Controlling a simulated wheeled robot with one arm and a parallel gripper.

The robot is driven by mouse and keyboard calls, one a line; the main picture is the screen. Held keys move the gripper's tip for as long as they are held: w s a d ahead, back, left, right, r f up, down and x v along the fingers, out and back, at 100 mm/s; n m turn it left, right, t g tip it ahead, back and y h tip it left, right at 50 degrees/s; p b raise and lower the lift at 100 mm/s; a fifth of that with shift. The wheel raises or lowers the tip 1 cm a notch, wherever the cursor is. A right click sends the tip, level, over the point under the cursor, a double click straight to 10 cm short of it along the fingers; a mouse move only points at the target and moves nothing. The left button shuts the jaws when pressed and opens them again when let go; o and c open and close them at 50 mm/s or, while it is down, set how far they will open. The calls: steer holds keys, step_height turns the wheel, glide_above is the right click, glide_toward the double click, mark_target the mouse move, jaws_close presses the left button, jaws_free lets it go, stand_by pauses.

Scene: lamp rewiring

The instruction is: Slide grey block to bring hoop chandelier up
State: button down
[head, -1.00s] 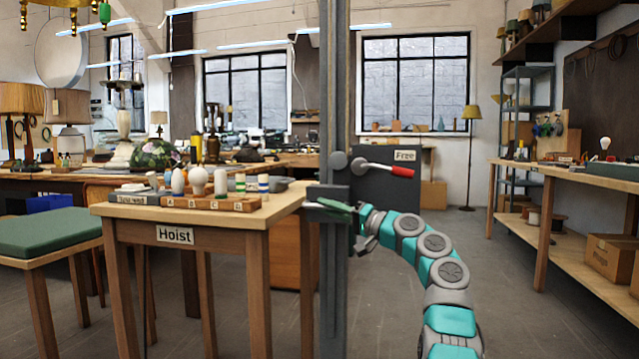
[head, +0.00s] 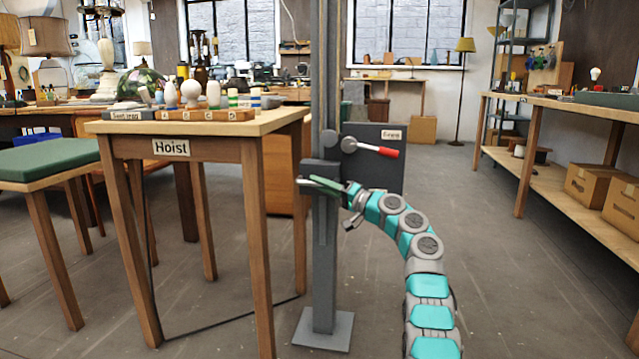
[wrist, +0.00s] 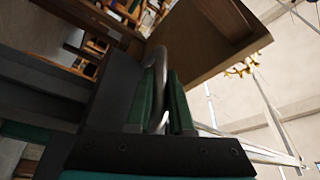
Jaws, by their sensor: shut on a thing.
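The grey block (head: 322,175) sits around an upright grey post, below the level of the tabletop labelled Hoist. My gripper (head: 322,184) is at the block's front. In the wrist view its green fingers (wrist: 160,103) are shut on a curved grey handle (wrist: 158,85), which I take to be the block's. A brass piece that looks like the hoop chandelier (wrist: 246,67) hangs high in the wrist view, only partly seen. The chandelier is not in the head view now.
The post (head: 325,270) stands on a flat foot (head: 323,329). A red-handled lever (head: 375,149) and a dark panel (head: 385,170) are just above and behind the block. The Hoist table (head: 215,126) and green stool (head: 50,155) stand left. Open floor lies right.

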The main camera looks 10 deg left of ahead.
steer(key=shift+f, duration=0.35)
steer(key=c, duration=1.1)
jaws_free()
steer(key=shift+w+f, duration=0.1)
steer(key=o, duration=0.3)
steer(key=shift+d, duration=0.1)
steer(key=v, duration=0.7)
steer(key=shift+s+d, duration=0.2)
steer(key=shift+d, duration=0.1)
steer(key=shift+d, duration=0.1)
